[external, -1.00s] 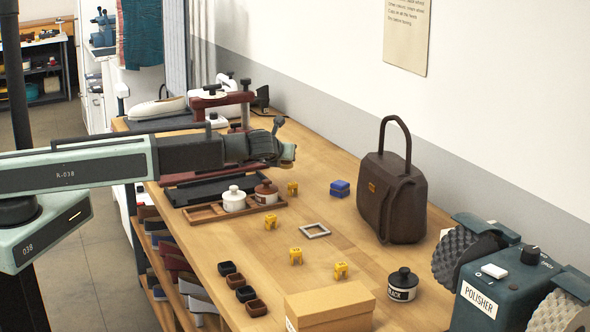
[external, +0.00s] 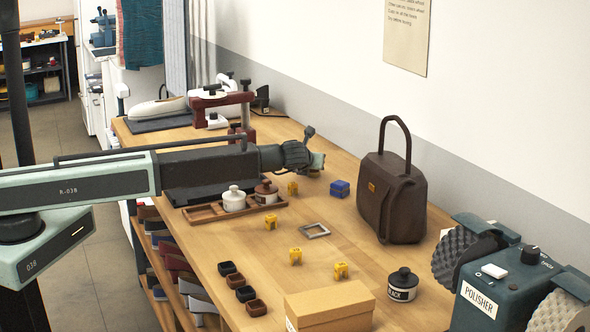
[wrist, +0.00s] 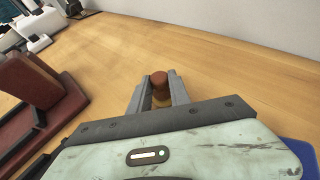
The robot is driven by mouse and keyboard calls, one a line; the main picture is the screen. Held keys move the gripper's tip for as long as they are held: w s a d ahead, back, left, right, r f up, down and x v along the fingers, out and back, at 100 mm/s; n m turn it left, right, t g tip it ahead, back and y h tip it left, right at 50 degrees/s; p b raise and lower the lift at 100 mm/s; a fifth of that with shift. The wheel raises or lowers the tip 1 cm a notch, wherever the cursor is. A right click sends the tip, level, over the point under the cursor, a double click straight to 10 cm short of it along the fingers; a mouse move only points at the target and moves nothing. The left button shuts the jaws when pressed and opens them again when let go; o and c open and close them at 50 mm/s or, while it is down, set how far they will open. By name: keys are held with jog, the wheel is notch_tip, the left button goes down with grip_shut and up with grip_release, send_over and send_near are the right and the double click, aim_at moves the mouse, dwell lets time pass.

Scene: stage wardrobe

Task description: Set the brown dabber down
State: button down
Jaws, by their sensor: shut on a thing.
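My gripper (external: 316,166) is above the workbench (external: 340,270), near its back part, with the arm reaching in from the left. In the wrist view the two grey fingers (wrist: 158,92) are shut on the brown dabber (wrist: 159,78), whose rounded brown top shows between them over a paler lower part. The dabber's lower end is hidden by the gripper body, so I cannot tell whether it touches the bench. In the external view the dabber cannot be made out clearly.
Bare wood lies beyond the fingers. A brown handbag (external: 395,200) stands right. A red press (external: 222,98) and a wooden tray with jars (external: 205,213) are left.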

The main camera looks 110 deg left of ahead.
jog(key=shift+f, duration=0.15)
jog(key=c, duration=1.2)
grip_release()
jog(key=shift+d+r, duration=0.2)
jog(key=shift+r, duration=0.2)
jog(key=p+v, duration=0.5)
jog(key=v, duration=0.5)
jog(key=shift+d+r, duration=0.15)
jog(key=shift+d, duration=0.15)
jog(key=shift+w+d, duration=0.1)
jog(key=shift+d, duration=0.35)
